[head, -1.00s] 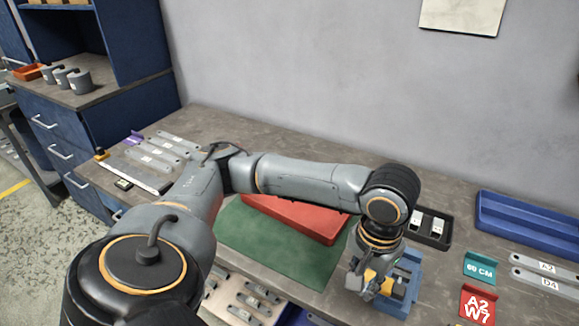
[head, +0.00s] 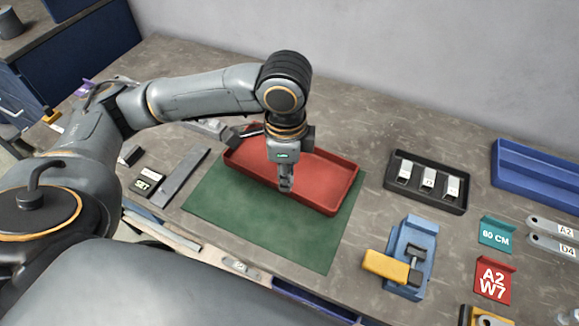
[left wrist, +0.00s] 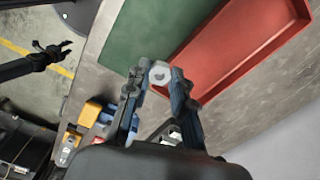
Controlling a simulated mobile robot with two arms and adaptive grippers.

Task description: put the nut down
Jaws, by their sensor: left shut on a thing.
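My left gripper (head: 286,188) points down in front of the near edge of the red tray (head: 345,195), above the green mat (head: 255,225). In the left wrist view its two fingers (left wrist: 157,80) are closed on a pale grey nut (left wrist: 159,73), held at the fingertips. The nut appears against the green mat (left wrist: 150,35), beside the red tray (left wrist: 245,45). In the head view the nut cannot be made out. Its height over the mat is unclear. My right gripper (left wrist: 53,50) shows small at the left of the wrist view, empty, with its fingers apart.
A blue fixture (head: 418,238) with a yellow-handled part (head: 385,267) stands right of the mat. Behind it is a black tray (head: 452,201) with labelled pieces. A blue tray (head: 535,180) and signs (head: 493,278) lie further right. Much of the mat's front is bare.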

